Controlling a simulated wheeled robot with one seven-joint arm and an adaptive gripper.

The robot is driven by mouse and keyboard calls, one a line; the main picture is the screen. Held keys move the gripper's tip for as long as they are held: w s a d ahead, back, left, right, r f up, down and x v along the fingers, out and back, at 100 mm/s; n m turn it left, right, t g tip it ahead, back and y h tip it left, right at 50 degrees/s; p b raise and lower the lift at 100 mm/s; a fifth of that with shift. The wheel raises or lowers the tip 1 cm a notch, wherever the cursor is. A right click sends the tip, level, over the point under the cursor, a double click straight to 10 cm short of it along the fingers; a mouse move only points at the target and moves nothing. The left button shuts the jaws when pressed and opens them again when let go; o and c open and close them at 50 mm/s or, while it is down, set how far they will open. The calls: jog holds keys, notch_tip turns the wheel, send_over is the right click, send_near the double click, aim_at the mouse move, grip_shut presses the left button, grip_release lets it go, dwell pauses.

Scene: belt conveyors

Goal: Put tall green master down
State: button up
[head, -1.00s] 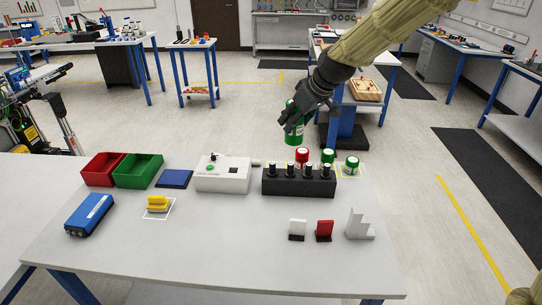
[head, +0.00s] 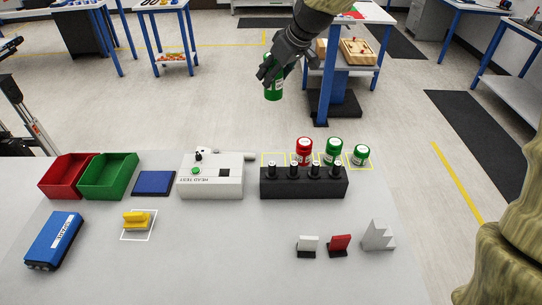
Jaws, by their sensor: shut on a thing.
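My gripper (head: 276,72) is shut on a tall green cylinder (head: 273,91) with a white label. It holds it in the air beyond the table's far edge, above the floor in the picture. On the table (head: 230,258), a row of yellow-outlined squares lies behind a black block with upright pins (head: 302,187). The leftmost square (head: 274,157) looks empty. A red cylinder (head: 304,150), a green cylinder (head: 333,150) and a shorter green cylinder (head: 361,155) stand on the row to its right.
Left of the black block stand a white box with a green button (head: 212,183), a dark blue pad (head: 154,183), a green bin (head: 108,171) and a red bin (head: 68,171). Small white and red pieces (head: 340,243) lie at the front right. The front middle is clear.

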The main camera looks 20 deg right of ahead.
jog(key=shift+f, duration=0.6)
jog(key=shift+s+f+b, duration=0.2)
jog(key=shift+s+b, duration=0.45)
jog(key=shift+b, duration=0.2)
jog(key=shift+s+f+b, duration=0.15)
jog(key=shift+s+b, duration=0.05)
jog(key=shift+b, duration=0.1)
jog(key=shift+w+f+b, duration=0.2)
jog(key=shift+f+b, duration=1.7)
jog(key=shift+f, duration=4.25)
jog(key=shift+w+f+b, duration=0.2)
jog(key=shift+f+b, duration=1.7)
jog(key=shift+f, duration=4.2)
